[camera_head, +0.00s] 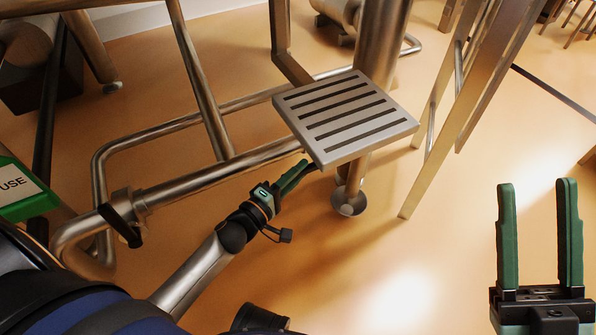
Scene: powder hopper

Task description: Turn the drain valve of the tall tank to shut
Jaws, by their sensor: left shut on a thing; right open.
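My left gripper (303,166) reaches from the lower left to the near edge of a slotted metal step. Its green fingers are shut on a small dark piece (313,168), which looks like the drain valve's handle. Most of that piece and the valve body are hidden under the step, so I cannot tell the handle's angle. My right gripper (537,188) is at the lower right, fingers upright, wide apart and empty. The tall tank itself cannot be made out.
The slotted step (345,115) hangs right above my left fingertips. Steel pipes (210,178) run behind my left arm, with a black lever-like part (122,218) on one. A green "USE" sign (22,190) is at left. Metal legs (430,150) stand right; floor between is clear.

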